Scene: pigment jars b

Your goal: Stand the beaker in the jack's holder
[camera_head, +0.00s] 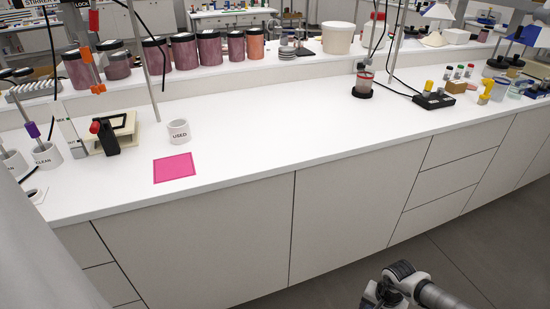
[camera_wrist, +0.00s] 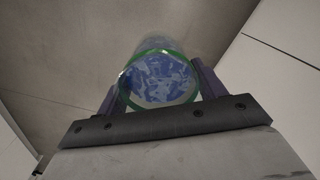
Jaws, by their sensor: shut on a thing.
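My gripper (camera_wrist: 158,84) is shut on a clear cylindrical vessel, which looks like the beaker (camera_wrist: 165,68), in the wrist view. The beaker has a green rim and blue patches inside, and it sits between the two dark purple fingers. The floor is behind it. The gripper and beaker do not show in the head view; only part of my arm shows there at the bottom right, in front of the bench. A black round base (camera_head: 361,93) holding a jar of reddish contents stands on the bench. I cannot tell for sure which thing is the jack's holder.
The white bench (camera_head: 270,125) has much clear room in its middle. A pink mat (camera_head: 174,167) and a white pot marked USED (camera_head: 179,132) lie left. A cream stand (camera_head: 123,128) with a red-knobbed black part is farther left. Several jars line the back shelf.

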